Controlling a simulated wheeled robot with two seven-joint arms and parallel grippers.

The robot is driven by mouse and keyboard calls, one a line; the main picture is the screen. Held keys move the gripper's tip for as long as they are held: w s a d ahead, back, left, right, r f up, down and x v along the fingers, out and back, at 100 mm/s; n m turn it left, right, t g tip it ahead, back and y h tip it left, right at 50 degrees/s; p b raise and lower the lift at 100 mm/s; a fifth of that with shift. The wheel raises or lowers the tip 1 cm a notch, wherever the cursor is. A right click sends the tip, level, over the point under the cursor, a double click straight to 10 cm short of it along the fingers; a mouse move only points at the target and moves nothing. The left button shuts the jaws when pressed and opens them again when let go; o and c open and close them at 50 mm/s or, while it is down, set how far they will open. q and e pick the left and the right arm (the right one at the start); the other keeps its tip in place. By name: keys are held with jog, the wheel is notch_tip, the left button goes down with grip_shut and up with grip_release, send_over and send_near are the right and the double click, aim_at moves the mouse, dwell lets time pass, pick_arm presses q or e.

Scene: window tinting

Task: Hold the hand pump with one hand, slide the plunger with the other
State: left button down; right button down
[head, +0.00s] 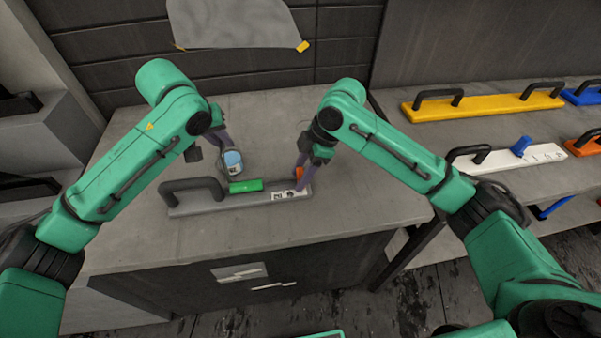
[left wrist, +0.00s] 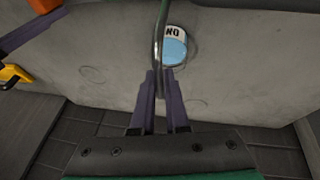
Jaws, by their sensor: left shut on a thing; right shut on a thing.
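A green cylinder (head: 245,186) lies by a long grey bar (head: 235,203) on the table, beside the bar's dark handle (head: 193,187). I cannot tell for sure which piece is the hand pump or its plunger. My left gripper (head: 222,144) is shut on a thin grey rod (left wrist: 157,48). In the left wrist view the rod curves up to a green part at the top edge. My right gripper (head: 299,183) reaches down at the bar's right end, shut on an orange piece (head: 299,173). Its fingers hide much of that piece.
A blue-and-white cup-like item (head: 233,161) stands close to my left fingers; it also shows in the left wrist view (left wrist: 175,47). The grey table (head: 370,195) is clear at the right. A side rack holds a yellow bar (head: 483,103) and a white bar (head: 500,160).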

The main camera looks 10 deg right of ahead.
dwell(0.8)
jog(key=shift+a, duration=1.7)
jog(key=shift+c, duration=1.6)
grip_release()
jog(key=shift+d, duration=0.1)
